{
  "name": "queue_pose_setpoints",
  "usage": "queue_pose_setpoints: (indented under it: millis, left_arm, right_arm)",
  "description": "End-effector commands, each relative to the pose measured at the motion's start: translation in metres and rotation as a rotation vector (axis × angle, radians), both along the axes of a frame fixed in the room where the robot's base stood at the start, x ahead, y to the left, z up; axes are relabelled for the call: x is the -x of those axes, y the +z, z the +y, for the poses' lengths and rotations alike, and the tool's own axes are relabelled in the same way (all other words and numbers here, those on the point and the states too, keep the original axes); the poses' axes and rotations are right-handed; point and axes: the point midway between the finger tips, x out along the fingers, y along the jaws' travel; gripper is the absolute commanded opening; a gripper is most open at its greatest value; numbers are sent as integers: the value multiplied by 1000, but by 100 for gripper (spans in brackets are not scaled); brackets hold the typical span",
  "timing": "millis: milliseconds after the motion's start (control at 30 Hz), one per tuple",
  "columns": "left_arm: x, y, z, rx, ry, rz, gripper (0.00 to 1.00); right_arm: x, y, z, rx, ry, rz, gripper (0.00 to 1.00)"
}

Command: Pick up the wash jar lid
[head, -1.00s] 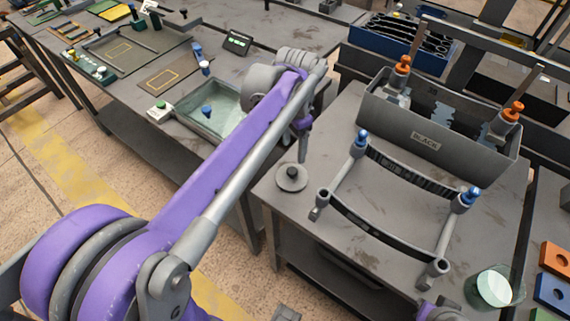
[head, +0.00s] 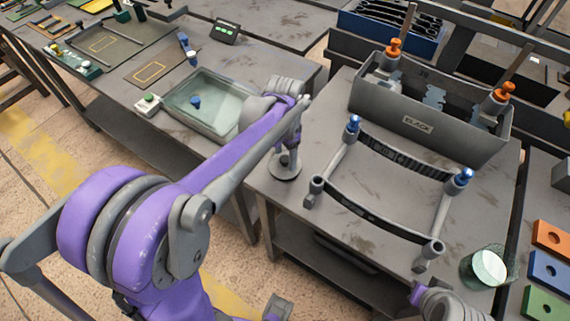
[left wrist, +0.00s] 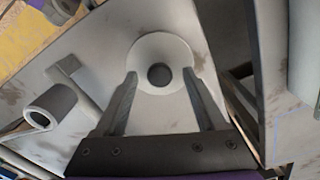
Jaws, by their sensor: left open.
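The wash jar lid (head: 285,176) is a round grey disc lying flat near the left edge of the middle bench. In the left wrist view the lid (left wrist: 160,47) shows as a pale disc with a dark round knob at its centre. My left gripper (head: 286,154) is above the lid, pointing down and partly hiding it. In the left wrist view my left gripper (left wrist: 159,76) is open, its fingers on either side of the knob, apart from it. A glass jar (head: 488,266) with pale green contents stands at the bench's right front corner. My right gripper is out of view.
A grey frame with dark curved leaf strips (head: 365,222) and blue-topped posts lies right of the lid. Behind it stands a grey bin (head: 425,125) with orange-knobbed posts. A shallow glass tray (head: 180,103) sits on the left bench. Open bench surface lies in front of the lid.

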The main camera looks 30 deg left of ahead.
Motion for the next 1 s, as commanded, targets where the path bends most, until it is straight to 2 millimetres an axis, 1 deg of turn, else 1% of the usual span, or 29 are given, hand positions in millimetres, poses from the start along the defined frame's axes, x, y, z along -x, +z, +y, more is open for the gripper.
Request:
queue_pose_setpoints:
  millis: [67, 233, 267, 300, 367, 500, 567, 600, 667, 1000]
  left_arm:
    - [0, -3, 0, 0, 0, 0, 72]
    - [0, -3, 0, 0, 0, 0, 72]
    - [0, -3, 0, 0, 0, 0, 70]
    - [0, -3, 0, 0, 0, 0, 63]
    - [0, -3, 0, 0, 0, 0, 52]
    - [0, -3, 0, 0, 0, 0, 27]
    - [0, -3, 0, 0, 0, 0, 16]
    - [0, -3, 0, 0, 0, 0, 9]
    - [0, -3, 0, 0, 0, 0, 0]
    - [0, -1, 0, 0, 0, 0, 0]
  right_arm:
    - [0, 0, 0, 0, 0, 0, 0]
    - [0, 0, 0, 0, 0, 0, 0]
    - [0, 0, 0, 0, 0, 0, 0]
    - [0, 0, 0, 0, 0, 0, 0]
    - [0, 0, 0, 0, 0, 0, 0]
    - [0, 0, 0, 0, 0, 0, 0]
    - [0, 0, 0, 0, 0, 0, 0]
    - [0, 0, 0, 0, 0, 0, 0]
    - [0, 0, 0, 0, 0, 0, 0]
    - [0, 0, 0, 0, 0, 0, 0]
